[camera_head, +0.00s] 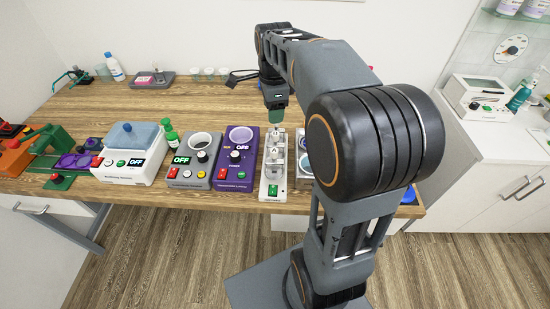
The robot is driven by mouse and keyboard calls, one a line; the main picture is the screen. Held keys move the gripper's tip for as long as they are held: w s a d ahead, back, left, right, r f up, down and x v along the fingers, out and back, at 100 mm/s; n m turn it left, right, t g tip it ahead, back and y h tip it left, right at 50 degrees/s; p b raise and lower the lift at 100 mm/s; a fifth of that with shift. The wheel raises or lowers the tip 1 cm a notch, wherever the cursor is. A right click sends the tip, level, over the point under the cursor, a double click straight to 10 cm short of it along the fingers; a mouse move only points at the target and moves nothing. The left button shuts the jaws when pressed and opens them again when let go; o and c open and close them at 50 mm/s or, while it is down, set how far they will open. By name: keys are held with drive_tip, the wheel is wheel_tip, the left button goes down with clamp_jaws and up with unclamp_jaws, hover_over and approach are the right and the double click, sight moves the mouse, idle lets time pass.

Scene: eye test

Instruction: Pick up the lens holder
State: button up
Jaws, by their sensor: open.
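A dark, flat, looped object (240,76) lies at the back of the wooden table, left of my arm. It may be the lens holder, but it is too small to be sure. My gripper (276,117) points down over the table, in front and to the right of that object and apart from it. It is open, and I see nothing held in it. The fingertips are small and dark here. My own arm hides the table to the right of the gripper.
A white stand with upright parts (272,170) is just in front of my gripper. A purple device (236,158), a grey device (194,163) and a white bath (130,160) line the front edge. Small cups (209,71) stand at the back. The middle of the wooden table (190,105) is clear.

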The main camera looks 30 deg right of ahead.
sight(275, 141)
drive_tip(key=f+m, duration=0.1)
drive_tip(key=w+d+f+m, duration=0.1)
drive_tip(key=f+m, duration=0.1)
drive_tip(key=shift+w+d+g+b, duration=0.25)
drive_tip(key=shift+w+g+b, duration=0.05)
drive_tip(key=shift+w+b, duration=0.05)
wheel_tip(275, 141, down, 6)
drive_tip(key=shift+f, duration=0.1)
drive_tip(key=shift+w+d+f+p, duration=0.1)
drive_tip(key=shift+w+f+p, duration=0.1)
drive_tip(key=shift+f, duration=1.35)
drive_tip(key=shift+w+f+p, duration=0.1)
drive_tip(key=shift+f+p, duration=0.1)
drive_tip(key=shift+f, duration=1.35)
drive_tip(key=shift+c, duration=0.5)
drive_tip(key=c, duration=0.9)
